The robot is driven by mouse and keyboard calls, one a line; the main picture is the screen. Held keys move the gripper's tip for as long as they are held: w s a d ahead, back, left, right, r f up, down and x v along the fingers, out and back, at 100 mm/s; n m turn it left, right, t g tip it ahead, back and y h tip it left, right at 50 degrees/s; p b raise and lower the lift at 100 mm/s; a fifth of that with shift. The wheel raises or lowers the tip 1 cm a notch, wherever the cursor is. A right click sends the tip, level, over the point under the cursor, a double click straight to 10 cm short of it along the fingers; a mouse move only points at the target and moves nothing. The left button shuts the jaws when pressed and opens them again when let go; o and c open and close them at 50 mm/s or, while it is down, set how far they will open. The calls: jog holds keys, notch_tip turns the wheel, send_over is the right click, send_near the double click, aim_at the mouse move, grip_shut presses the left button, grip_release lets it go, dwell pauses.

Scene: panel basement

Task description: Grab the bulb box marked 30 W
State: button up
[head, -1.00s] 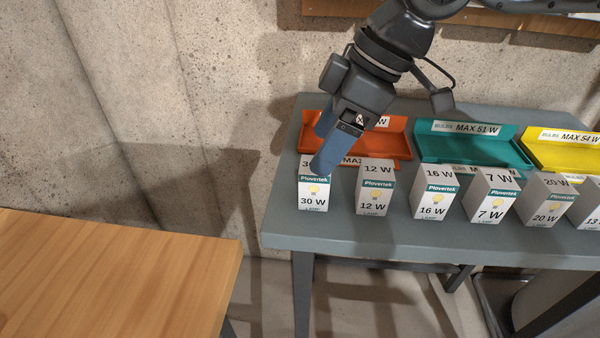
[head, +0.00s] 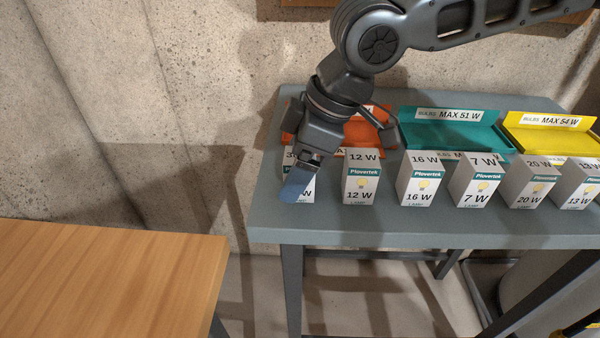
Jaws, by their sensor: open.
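The 30 W bulb box (head: 308,190) stands upright at the left end of a row on the grey table (head: 400,227). It is white with a dark teal band, and my gripper hides most of its front; only part of its top edge and a "W" at its lower right show. My gripper (head: 296,188) points down at this box, with a blue finger in front of it. The jaws are open. Whether a finger touches the box, and where the other finger is, I cannot tell.
The 12 W box (head: 361,178) stands close to the right, then the 16 W box (head: 419,180), 7 W box (head: 477,182) and others. Behind are an orange tray (head: 362,134), a teal tray (head: 450,135) and a yellow tray (head: 550,140). A wooden table (head: 100,285) is at left.

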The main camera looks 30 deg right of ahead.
jog(key=shift+c, duration=0.4)
jog(key=c, duration=1)
jog(key=shift+o, duration=0.2)
